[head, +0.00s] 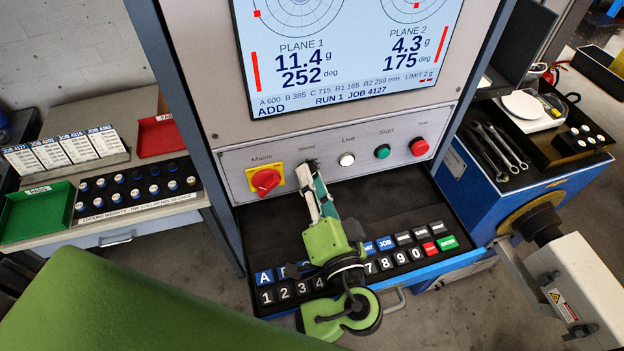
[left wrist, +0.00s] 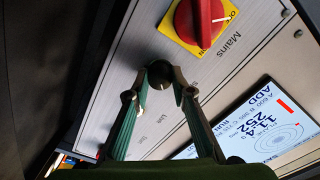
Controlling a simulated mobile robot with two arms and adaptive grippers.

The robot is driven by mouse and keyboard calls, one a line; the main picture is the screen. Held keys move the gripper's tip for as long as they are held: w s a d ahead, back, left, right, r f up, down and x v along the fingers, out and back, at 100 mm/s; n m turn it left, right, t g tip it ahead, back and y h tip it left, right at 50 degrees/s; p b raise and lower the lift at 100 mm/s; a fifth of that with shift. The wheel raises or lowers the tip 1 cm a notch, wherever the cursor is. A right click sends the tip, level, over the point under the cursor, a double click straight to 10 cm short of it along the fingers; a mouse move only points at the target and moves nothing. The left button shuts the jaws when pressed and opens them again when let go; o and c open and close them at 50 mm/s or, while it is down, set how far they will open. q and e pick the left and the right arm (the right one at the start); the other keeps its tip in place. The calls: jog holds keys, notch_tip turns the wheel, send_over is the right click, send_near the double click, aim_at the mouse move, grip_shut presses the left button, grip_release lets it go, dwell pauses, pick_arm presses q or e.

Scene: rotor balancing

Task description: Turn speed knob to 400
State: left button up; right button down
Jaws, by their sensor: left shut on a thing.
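The dark speed knob (left wrist: 159,74) sits on the grey control panel (head: 228,158), under a small "Speed" label, between the Mains switch and the Live lamp. My left gripper (head: 308,174) reaches up to the panel with its fingers around the knob. In the left wrist view my left gripper (left wrist: 162,78) has a fingertip on each side of the knob and is shut on it. The fingers hide most of the knob in the head view, and its pointer and scale cannot be read. My right gripper is not in view.
A red Mains switch (head: 265,181), white Live lamp (head: 346,159), green Start button (head: 382,151) and red button (head: 419,147) share the panel. The screen (head: 350,50) is above. A keypad (head: 330,285) lies below, partly behind my left arm. Trays flank the machine.

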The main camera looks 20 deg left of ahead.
pick_arm(q)
jog(key=shift+f+m, duration=0.1)
jog(key=shift+m, duration=7.5)
jog(key=o, duration=1.1)
jog(key=shift+d, duration=0.1)
jog(key=shift+s, duration=0.1)
jog(key=v, duration=1.2)
